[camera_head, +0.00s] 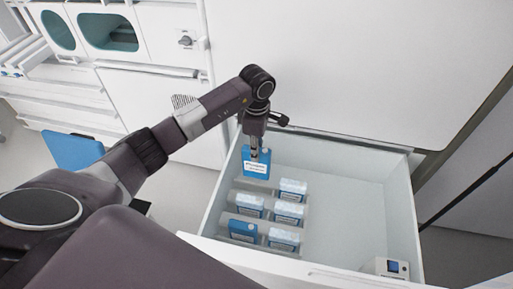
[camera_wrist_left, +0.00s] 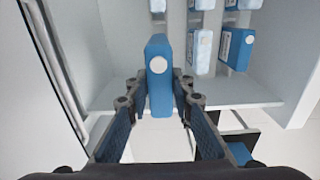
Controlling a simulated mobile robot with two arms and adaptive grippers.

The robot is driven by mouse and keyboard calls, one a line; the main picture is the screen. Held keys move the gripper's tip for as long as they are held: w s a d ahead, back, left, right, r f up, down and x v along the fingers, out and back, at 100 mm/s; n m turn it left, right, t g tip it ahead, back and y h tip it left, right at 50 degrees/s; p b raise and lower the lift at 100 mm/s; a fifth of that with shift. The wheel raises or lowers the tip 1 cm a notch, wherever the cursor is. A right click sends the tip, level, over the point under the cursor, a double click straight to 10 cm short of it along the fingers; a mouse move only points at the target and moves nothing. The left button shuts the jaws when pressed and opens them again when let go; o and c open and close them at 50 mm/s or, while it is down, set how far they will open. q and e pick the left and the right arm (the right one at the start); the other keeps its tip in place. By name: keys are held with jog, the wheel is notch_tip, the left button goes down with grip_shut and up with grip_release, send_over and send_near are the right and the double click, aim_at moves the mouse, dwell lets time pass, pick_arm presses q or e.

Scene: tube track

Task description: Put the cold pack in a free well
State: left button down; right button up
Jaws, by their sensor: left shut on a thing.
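My left gripper (camera_head: 258,150) is shut on a blue cold pack (camera_head: 256,164) with a white label. It holds the pack upright over the back left of the open drawer. In the left wrist view the pack (camera_wrist_left: 158,80), with a white round spot, stands between the two fingers of the left gripper (camera_wrist_left: 159,108). Below it, a rack (camera_head: 266,198) holds several packs in two columns. The back left well (camera_head: 247,185) looks empty, partly hidden by the held pack. A frosted pack (camera_head: 293,187) sits in the back right well. My right gripper is not in view.
The white drawer's walls (camera_head: 405,195) surround the rack. The drawer floor (camera_head: 345,210) to the right is clear, apart from a small white device (camera_head: 391,267) at the front right corner. A tall white cabinet front (camera_head: 340,70) rises behind.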

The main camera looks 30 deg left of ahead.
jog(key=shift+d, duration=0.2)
pick_arm(q)
jog(key=shift+f, duration=0.1)
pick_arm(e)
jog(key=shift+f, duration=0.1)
pick_arm(q)
notch_tip(320, 180, down, 5)
jog(key=b, duration=0.4)
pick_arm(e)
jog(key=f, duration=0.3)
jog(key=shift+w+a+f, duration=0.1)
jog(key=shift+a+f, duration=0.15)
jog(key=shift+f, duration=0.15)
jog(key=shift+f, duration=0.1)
